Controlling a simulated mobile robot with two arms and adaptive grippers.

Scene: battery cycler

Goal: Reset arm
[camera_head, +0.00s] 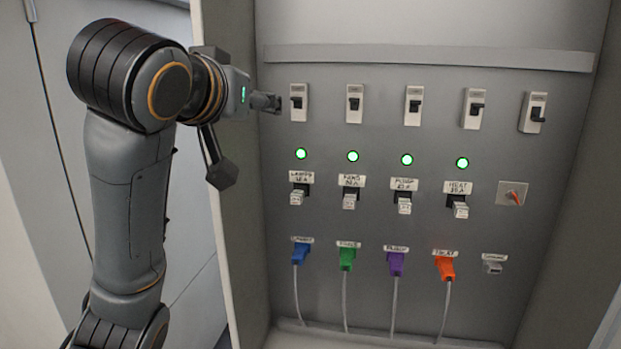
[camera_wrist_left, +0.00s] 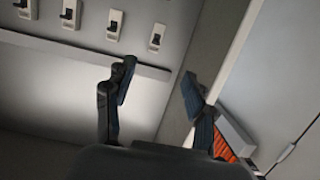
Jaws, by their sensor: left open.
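My left arm comes in from the left in the head view. Its gripper (camera_head: 265,102) points right, beside the leftmost toggle switch (camera_head: 299,103) on the grey panel (camera_head: 420,225). Whether it touches that switch is unclear from here. In the left wrist view the two dark fingers of the left gripper (camera_wrist_left: 156,92) stand well apart with nothing between them. One finger is seen over the panel, the other in front of the cabinet's side edge (camera_wrist_left: 205,75). Several switches (camera_wrist_left: 114,24) show at the upper left there. My right gripper is in neither view.
Below the switches are green lights (camera_head: 352,157), labelled plug-like parts (camera_head: 404,204) and a red-handled switch (camera_head: 514,196). Blue (camera_head: 300,253), green, purple and orange (camera_head: 445,268) cable plugs sit lower. The cabinet's left side wall (camera_head: 225,240) stands close to my left arm.

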